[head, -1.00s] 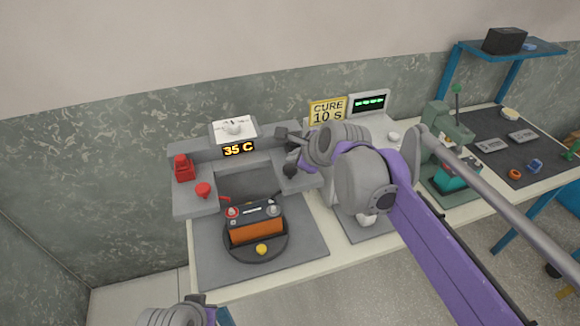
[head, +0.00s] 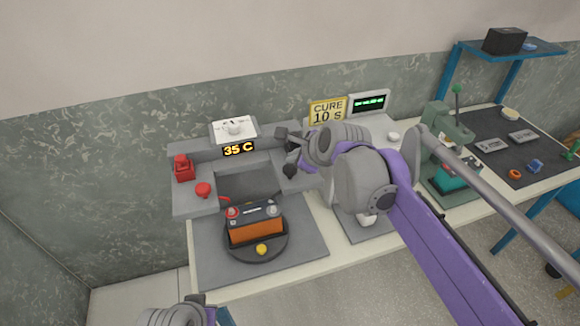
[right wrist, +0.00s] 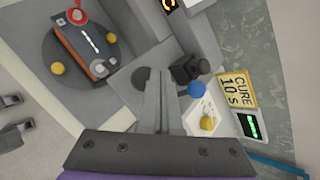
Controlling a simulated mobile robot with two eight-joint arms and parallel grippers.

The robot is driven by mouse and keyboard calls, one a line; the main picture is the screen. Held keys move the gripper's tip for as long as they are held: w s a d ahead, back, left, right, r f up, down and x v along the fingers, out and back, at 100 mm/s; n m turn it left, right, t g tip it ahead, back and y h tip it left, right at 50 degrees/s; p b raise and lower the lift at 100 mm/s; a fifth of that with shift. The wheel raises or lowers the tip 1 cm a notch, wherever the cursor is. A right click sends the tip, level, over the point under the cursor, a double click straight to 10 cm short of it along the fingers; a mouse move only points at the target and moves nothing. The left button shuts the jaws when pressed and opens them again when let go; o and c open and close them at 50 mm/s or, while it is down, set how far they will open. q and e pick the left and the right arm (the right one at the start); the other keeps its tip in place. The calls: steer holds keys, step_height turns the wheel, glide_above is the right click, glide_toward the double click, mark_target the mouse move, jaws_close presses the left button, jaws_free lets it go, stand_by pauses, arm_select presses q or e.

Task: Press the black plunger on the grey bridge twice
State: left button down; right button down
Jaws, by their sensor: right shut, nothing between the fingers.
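The grey bridge (head: 195,205) spans the back of a grey mat and carries a 35 C display. The black plunger (head: 290,170) is on its right arm, partly hidden by my right gripper in the head view. In the right wrist view the dark round plunger (right wrist: 140,76) shows beside the fingers. My right gripper (right wrist: 163,75) is shut and empty, with its tips over the bridge's right arm close to the plunger. I cannot tell whether they touch. My left gripper (head: 203,303) is cut off at the bottom edge, away from the bridge; its jaw state is unclear.
A battery (head: 255,230) stands on a round dark turntable in front of the bridge. A red plunger (head: 203,189) and red block (head: 184,170) sit on the bridge's left arm. A black block (right wrist: 186,69) stands near the black plunger. A CURE 10 s sign (head: 328,110) is behind my right arm.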

mark_target(293, 170)
arm_select(q)
steer(key=shift+f, duration=0.1)
arm_select(e)
steer(key=shift+f, duration=0.2)
arm_select(q)
steer(key=shift+f, duration=0.1)
arm_select(e)
steer(key=shift+f, duration=0.25)
